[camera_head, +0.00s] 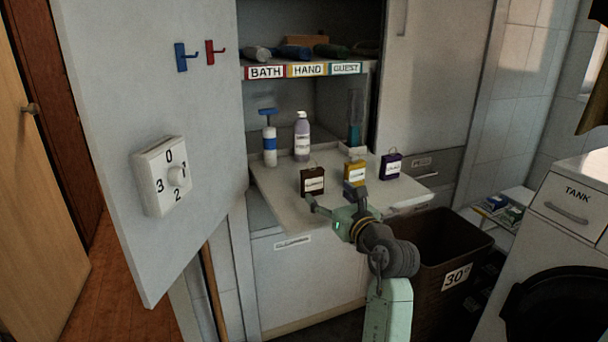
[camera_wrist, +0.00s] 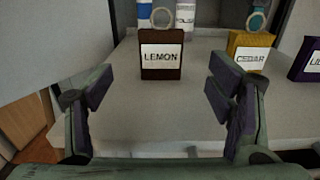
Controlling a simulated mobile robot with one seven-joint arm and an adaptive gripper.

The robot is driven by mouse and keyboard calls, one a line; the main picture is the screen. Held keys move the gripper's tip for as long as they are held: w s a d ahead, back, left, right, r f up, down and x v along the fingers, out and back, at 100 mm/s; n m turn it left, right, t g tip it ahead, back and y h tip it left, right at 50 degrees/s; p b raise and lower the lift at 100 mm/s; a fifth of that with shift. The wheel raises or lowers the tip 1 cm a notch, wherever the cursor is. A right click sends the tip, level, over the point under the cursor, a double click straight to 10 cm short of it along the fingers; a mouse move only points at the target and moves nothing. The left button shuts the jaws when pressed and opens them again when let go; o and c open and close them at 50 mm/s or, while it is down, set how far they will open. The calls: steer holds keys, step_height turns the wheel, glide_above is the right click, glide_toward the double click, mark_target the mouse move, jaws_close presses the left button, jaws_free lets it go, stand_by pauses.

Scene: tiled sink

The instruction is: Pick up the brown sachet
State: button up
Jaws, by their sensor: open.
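The brown sachet (camera_head: 312,181) stands upright on the pale shelf board, with a ring on top and a white label. In the wrist view the brown sachet (camera_wrist: 162,56) reads LEMON and stands ahead of the fingers, a little left of the middle of the gap. My gripper (camera_head: 334,199) is open and empty at the front edge of the board. In the wrist view my gripper (camera_wrist: 157,92) shows both fingers spread wide, short of the sachet and not touching it.
A yellow CEDAR sachet (camera_wrist: 250,52) and a purple sachet (camera_head: 391,165) stand to the right. A pump bottle (camera_head: 302,137) and a blue-and-white bottle (camera_head: 269,146) stand behind. An open cabinet door (camera_head: 150,90) is at left. A brown bin (camera_head: 450,250) stands below right.

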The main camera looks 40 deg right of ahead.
mark_target(314, 177)
steer(key=x, duration=0.2)
steer(key=p+x, duration=0.1)
steer(key=x, duration=0.1)
steer(key=shift+w+r, duration=0.25)
steer(key=p+x, duration=0.2)
steer(key=x, duration=0.3)
steer(key=shift+w+d, duration=0.25)
steer(key=shift+w, duration=0.3)
steer(key=shift+c, duration=0.4)
steer(key=c, duration=1.1)
